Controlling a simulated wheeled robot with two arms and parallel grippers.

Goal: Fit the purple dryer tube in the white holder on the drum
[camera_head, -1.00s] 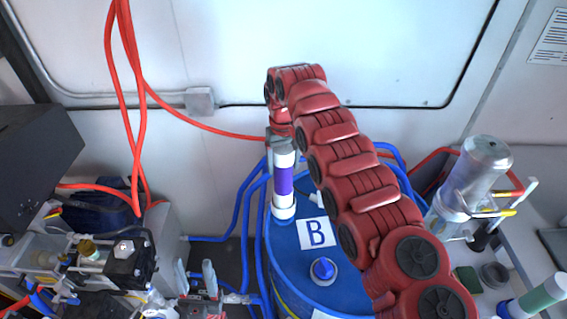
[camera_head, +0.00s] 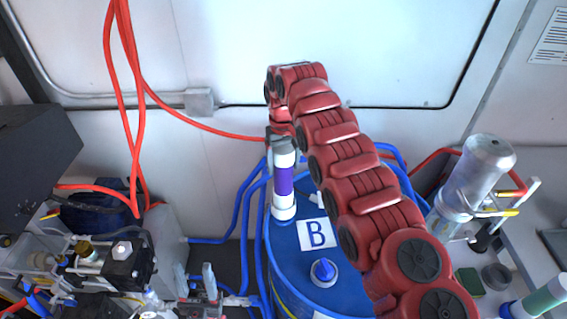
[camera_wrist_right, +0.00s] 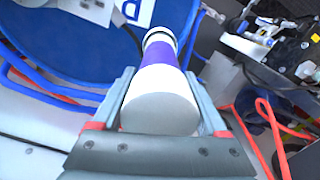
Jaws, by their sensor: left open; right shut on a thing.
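The purple dryer tube (camera_head: 284,182), white at both ends with a purple band, stands nearly upright over the left part of the blue drum (camera_head: 350,275). My right gripper (camera_head: 283,148) is shut on its upper white end. The right wrist view shows the two fingers on either side of that white end (camera_wrist_right: 160,105), with the purple band (camera_wrist_right: 163,55) beyond. At the tube's far end there are white and dark rings. I cannot tell whether the tube is seated in the white holder or just above it. My left gripper (camera_head: 197,282) is open and empty, low, left of the drum.
A clear cylinder (camera_head: 482,165) stands at the right, and a green-and-white tube (camera_head: 545,297) lies at lower right. Equipment (camera_head: 110,255) fills the lower left.

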